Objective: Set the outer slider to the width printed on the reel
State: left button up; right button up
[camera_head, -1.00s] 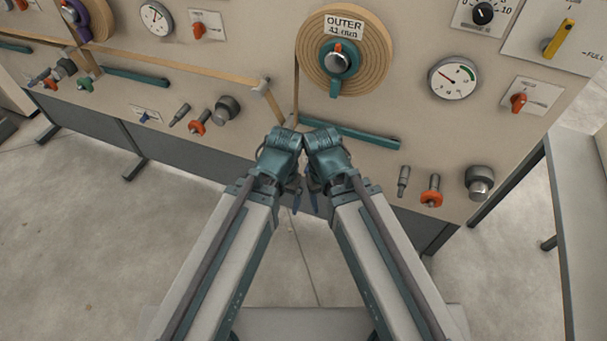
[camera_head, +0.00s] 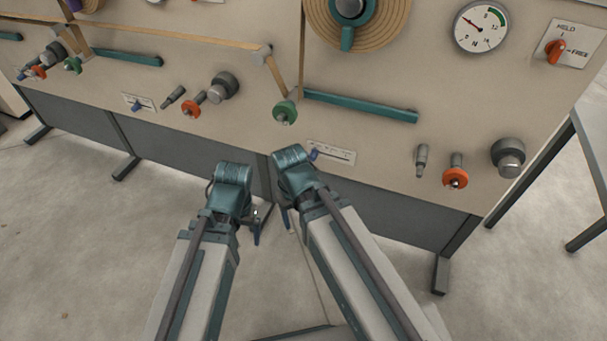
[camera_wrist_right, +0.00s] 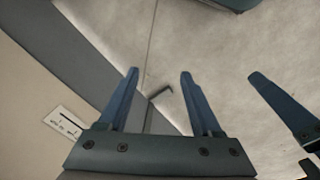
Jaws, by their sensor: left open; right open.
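The outer reel (camera_head: 392,22) of tan tape is cut off at the top of the head view, and its printed label is out of frame. Below it, the outer slider is a white scale plate (camera_head: 336,155) with a blue knob (camera_head: 313,154) near its left end. A white scale plate (camera_wrist_right: 66,123) also shows in the right wrist view. My right gripper (camera_wrist_right: 160,72) is open and empty, apart from the panel; its arm's wrist is just below-left of the slider in the head view. My left gripper (camera_head: 257,226) is open, low in front of the panel.
A similar slider plate (camera_head: 146,107) sits further left. A green roller (camera_head: 285,112), teal bar (camera_head: 360,106), orange-ringed spindle (camera_head: 455,177) and dark knob (camera_head: 508,156) stick out near the outer slider. A pale table (camera_head: 592,135) stands at right.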

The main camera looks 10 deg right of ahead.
aim_at(312, 160)
jog(key=w+d+f+m+b, duration=0.1)
jog(key=w+d+f+b, duration=0.1)
jog(key=f+b, duration=0.95)
jog(key=w+d+f+m+b, duration=0.1)
jog(key=d+f+b, duration=0.2)
jog(key=f+b, duration=0.85)
jog(key=w+d+f+m+t+h+b, duration=0.35)
jog(key=w+d+f+b, duration=0.3)
jog(key=f+b, duration=0.45)
jog(key=w+r+t+h, duration=0.4)
jog(key=w+r+h, duration=0.1)
jog(key=w+r, duration=0.2)
jog(key=w+a+r+t, duration=0.3)
jog(key=r+t, duration=0.1)
jog(key=r, duration=0.2)
jog(key=w+a+r+t, duration=0.3)
jog(key=a+r+t, duration=0.1)
jog(key=r, duration=0.2)
jog(key=shift+g+h, duration=0.25)
jog(key=shift+h, duration=0.1)
jog(key=x, duration=1.3)
jog(key=shift+w+d+f+b, duration=0.15)
jog(key=shift+w+d+b, duration=0.1)
jog(key=shift+d+b, duration=0.1)
grip_shut()
